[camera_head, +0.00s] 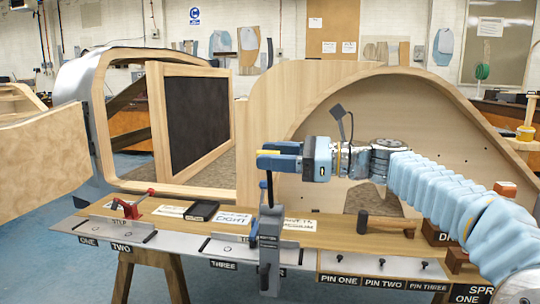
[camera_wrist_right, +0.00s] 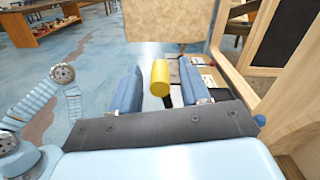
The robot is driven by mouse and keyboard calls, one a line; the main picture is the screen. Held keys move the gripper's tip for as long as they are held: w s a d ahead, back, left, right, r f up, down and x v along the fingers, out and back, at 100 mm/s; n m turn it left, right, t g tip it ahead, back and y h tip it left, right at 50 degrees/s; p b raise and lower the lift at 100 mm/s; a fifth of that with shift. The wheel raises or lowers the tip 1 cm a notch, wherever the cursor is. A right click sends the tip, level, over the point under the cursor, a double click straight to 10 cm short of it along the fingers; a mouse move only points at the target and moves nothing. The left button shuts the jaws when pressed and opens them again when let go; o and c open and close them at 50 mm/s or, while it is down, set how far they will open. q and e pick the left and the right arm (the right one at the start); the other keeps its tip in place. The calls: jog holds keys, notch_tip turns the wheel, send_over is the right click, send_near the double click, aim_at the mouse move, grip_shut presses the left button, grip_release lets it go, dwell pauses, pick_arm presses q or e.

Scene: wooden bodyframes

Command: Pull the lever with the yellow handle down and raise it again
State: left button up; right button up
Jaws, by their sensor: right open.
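The lever has a grey upright post (camera_head: 270,240) at the front edge of the workbench, with a dark rod (camera_head: 270,188) rising from it. Its yellow handle (camera_head: 268,152) shows as a small patch at my right gripper's fingers in the head view. My right gripper (camera_head: 278,159) reaches in from the right, level with the top of the lever, its fingers pointing left. In the right wrist view, the yellow handle (camera_wrist_right: 160,78) stands between the two open blue fingers, with gaps on both sides. My left gripper is not in view.
The workbench (camera_head: 180,222) holds a red clamp (camera_head: 130,205), a black tray (camera_head: 201,211), labels and a hammer (camera_head: 385,224). A large wooden arch panel (camera_head: 300,95) stands behind my right gripper. A framed dark panel (camera_head: 198,118) stands left of it.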

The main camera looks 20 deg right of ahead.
jog(key=shift+w+a, duration=0.3)
jog(key=shift+a, duration=0.1)
jog(key=shift+c, duration=0.3)
grip_shut()
